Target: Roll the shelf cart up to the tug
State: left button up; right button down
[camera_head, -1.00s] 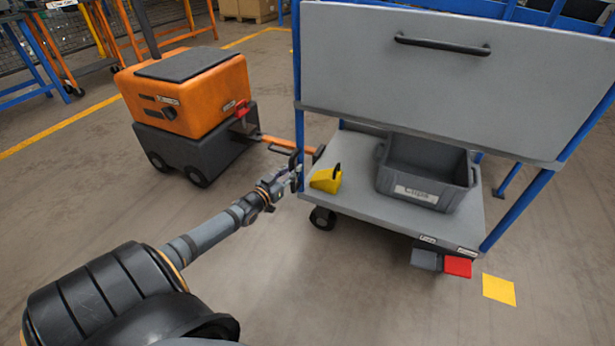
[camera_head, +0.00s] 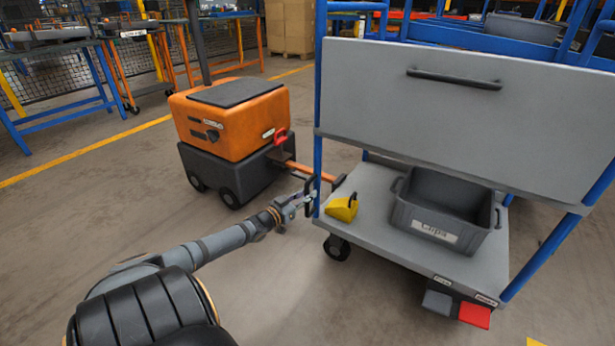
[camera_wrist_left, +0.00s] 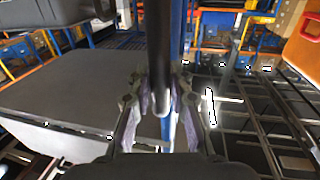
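The shelf cart (camera_head: 385,225) has blue posts, a grey lower deck and a large grey upper panel (camera_head: 430,115) with a dark bar handle. A small dark side handle (camera_head: 313,194) sits on its left post. My left gripper (camera_head: 303,203) is at that side handle; the left wrist view shows the dark bar (camera_wrist_left: 161,88) between its fingers, which look closed on it. The tug (camera_head: 230,125) is an orange and dark box on wheels, left of the cart. Its orange bar (camera_head: 312,172) reaches toward the cart's left end; the cart hides whether they touch. My right gripper is not in view.
On the deck are a yellow wedge (camera_head: 344,209) and a grey bin (camera_head: 436,216). Grey and red pedals (camera_head: 474,314) hang under the deck's near edge. Workbenches (camera_head: 60,65) stand at the back left. The floor in front of the tug is clear.

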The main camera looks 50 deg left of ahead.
pick_arm(q)
jog(key=o, duration=0.3)
jog(key=shift+s+d, duration=0.2)
jog(key=shift+s, duration=3.55)
